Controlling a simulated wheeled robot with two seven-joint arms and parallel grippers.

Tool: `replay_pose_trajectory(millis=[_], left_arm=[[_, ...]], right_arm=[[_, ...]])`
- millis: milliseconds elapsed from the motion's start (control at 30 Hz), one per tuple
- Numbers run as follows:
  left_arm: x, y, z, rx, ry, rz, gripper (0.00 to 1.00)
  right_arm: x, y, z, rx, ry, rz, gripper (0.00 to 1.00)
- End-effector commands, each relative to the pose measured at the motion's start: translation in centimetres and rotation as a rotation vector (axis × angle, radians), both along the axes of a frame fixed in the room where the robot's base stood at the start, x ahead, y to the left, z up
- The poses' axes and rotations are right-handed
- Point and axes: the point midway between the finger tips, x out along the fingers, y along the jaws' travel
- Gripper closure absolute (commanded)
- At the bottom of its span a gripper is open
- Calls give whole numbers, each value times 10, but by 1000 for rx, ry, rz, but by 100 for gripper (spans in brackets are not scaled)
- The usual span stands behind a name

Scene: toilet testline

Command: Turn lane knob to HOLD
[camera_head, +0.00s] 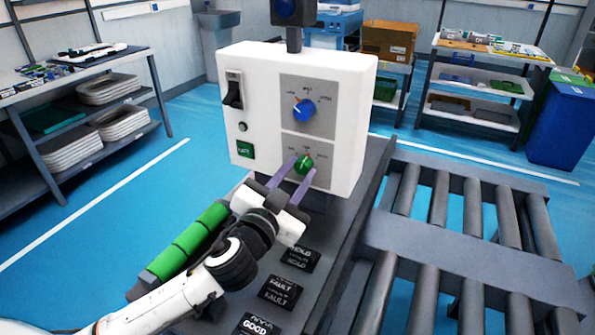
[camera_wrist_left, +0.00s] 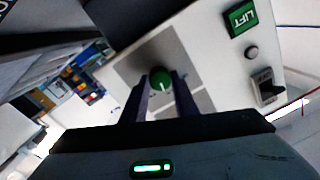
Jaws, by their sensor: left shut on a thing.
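A white control box (camera_head: 250,75) stands on the dark bench. It carries a blue knob (camera_head: 304,109) on the upper grey plate and a green knob (camera_head: 305,162) on the lower one. The labels around both knobs are too small to read. My left gripper (camera_head: 298,172) reaches up to the lower plate and is shut on the green knob, a finger on either side. In the left wrist view the green knob (camera_wrist_left: 160,79), with a white pointer line, sits between the fingertips of my left gripper (camera_wrist_left: 162,88). My right gripper is not in view.
A black rocker switch (camera_head: 232,92) and a green LIFT label (camera_head: 245,150) are on the box's left side. Green cylinders (camera_head: 190,243) lie left of my arm. HOLD, FAULT and GOOD plates (camera_head: 281,291) are on the bench. A roller conveyor (camera_head: 470,240) is at right.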

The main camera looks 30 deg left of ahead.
Motion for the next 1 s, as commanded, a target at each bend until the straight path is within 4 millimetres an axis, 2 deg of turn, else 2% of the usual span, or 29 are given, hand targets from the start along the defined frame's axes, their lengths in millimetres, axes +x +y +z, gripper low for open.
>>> replay_pose_trajectory(millis=[500,800,1000], left_arm=[[0,1,0,468,29,1,96],[0,1,0,646,39,0,96],[0,0,-1,705,42,0,96]], right_arm=[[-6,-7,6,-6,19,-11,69],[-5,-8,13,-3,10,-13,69],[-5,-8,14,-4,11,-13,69]])
